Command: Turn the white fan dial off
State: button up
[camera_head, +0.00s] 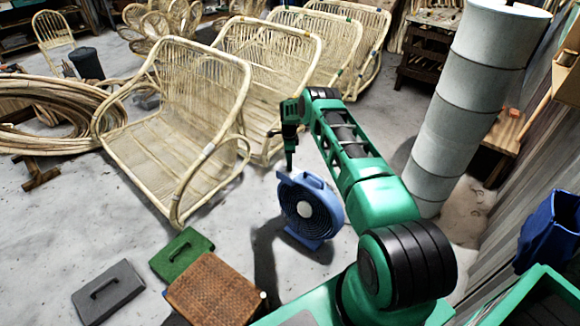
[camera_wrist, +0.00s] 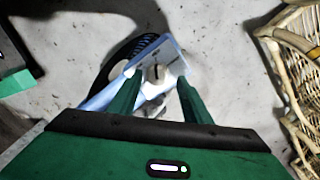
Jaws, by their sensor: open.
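A blue fan (camera_head: 327,221) with a dark round grille and pale hub stands on the floor below my arm in the head view. My gripper (camera_head: 289,167) hangs pointing down just above and left of the fan's top. In the wrist view the fan (camera_wrist: 173,50) is seen from above, and a white dial (camera_wrist: 158,73) with a dark slot-like mark shows on it. The two green fingers of my gripper (camera_wrist: 158,84) are apart, one on either side of the dial in the picture, with nothing held. Whether they touch it cannot be told. The dial is hidden in the head view.
A row of rattan seats (camera_head: 178,120) stands behind and left; a rattan edge (camera_wrist: 293,60) shows right in the wrist view. A woven box (camera_head: 214,290) and green (camera_head: 181,255) and grey (camera_head: 107,291) blocks lie front left. A tall grey column (camera_head: 455,110) stands right.

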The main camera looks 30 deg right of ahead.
jog(key=shift+f, duration=1.35)
